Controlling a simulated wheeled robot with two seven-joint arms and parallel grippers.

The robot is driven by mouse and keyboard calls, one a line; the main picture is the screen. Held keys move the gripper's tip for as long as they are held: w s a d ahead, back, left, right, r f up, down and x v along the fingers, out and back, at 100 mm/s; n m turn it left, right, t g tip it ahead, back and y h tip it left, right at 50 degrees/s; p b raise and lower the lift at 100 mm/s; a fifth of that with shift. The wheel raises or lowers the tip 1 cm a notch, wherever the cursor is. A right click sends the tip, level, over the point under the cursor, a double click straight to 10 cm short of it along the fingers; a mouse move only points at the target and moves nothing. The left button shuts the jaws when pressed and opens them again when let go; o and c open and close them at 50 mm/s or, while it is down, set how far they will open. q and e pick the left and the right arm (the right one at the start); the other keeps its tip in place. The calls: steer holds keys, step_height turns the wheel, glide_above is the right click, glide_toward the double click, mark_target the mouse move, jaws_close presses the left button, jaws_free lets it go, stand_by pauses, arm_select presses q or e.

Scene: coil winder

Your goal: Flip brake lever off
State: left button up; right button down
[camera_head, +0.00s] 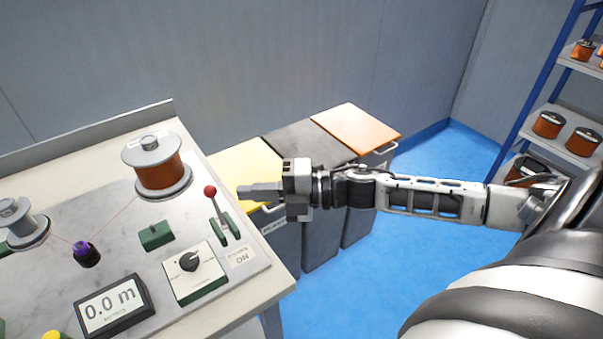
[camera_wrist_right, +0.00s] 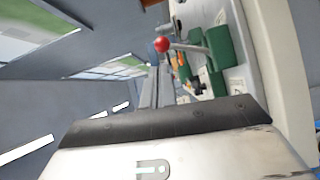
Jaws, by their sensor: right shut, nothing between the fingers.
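The brake lever (camera_head: 216,208) has a red ball knob on a thin metal rod rising from a green slotted base (camera_head: 224,230) at the right side of the winder panel. A label reading "ON" (camera_head: 241,257) is beside the base. In the head view the rod leans slightly toward the back left. My right gripper (camera_head: 241,192) is shut and empty, just right of the lever, its fingers pointing left toward it. In the right wrist view the red knob (camera_wrist_right: 162,45) appears just beyond the closed fingertips (camera_wrist_right: 158,70); I cannot tell whether they touch. My left gripper is not in view.
The panel carries a copper wire spool (camera_head: 159,170), a dial box (camera_head: 194,272), a green block (camera_head: 155,236) and a 0.0 m display (camera_head: 113,304). Bins with yellow, black and orange lids (camera_head: 355,127) stand to the right. A shelf with spools (camera_head: 567,135) is at far right.

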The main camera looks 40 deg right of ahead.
steer(key=r+v, duration=0.1)
steer(key=v, duration=1)
steer(key=shift+r, duration=0.3)
steer(key=shift+w, duration=0.1)
